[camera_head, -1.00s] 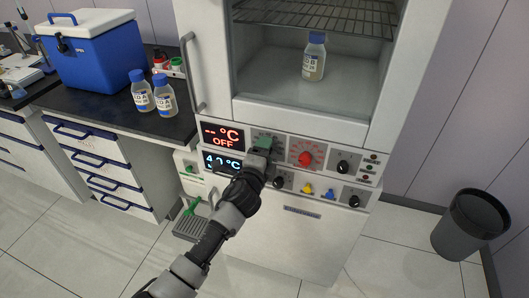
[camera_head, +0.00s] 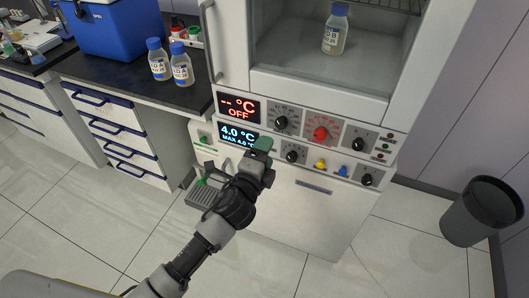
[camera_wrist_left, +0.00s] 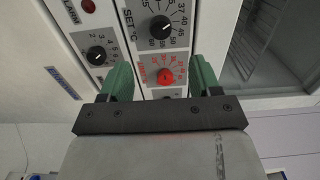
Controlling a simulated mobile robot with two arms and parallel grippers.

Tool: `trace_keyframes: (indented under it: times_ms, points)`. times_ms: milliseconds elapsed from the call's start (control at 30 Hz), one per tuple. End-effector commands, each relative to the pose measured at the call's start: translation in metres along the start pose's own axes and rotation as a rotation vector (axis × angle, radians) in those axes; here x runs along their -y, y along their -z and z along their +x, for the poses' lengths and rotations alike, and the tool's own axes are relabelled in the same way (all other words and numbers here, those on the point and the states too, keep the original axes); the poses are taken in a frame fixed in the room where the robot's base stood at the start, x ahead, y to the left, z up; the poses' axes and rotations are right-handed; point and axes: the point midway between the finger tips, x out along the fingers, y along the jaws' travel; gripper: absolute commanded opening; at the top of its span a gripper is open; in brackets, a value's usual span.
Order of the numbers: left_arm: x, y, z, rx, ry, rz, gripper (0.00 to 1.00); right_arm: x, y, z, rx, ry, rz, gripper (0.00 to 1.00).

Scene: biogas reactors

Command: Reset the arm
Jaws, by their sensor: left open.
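The gripper looks apart from the panel. My right gripper is not in view.
A bottle (camera_head: 335,28) stands inside the open cabinet. Two blue-capped bottles (camera_head: 170,65) and a blue cooler box (camera_head: 110,28) stand on the dark bench (camera_head: 195,98) at left. A grey bin (camera_head: 482,212) is at right. The floor in front is clear.

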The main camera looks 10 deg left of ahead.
Motion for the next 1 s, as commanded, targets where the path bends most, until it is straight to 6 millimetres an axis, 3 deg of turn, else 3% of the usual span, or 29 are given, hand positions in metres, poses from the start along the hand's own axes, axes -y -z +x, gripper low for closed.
trace_keyframes:
  times_ms: [400,533,667,767,867,1000]
  points:
    - [0.0,0.0,0.0,0.0,-0.001,0.0,0.63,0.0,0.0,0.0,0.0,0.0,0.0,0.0]
    - [-0.021,-0.004,-0.001,0.008,-0.047,-0.033,0.63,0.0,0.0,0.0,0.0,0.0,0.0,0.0]
    - [-0.088,-0.016,-0.009,0.042,-0.191,-0.15,0.63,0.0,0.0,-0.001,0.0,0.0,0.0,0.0]
    - [-0.16,-0.029,-0.029,0.099,-0.344,-0.286,0.63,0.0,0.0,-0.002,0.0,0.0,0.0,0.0]
    - [-0.229,-0.04,-0.061,0.176,-0.489,-0.431,0.63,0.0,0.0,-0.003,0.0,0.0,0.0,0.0]
    - [-0.317,-0.051,-0.124,0.315,-0.674,-0.627,0.63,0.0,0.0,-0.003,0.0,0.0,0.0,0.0]
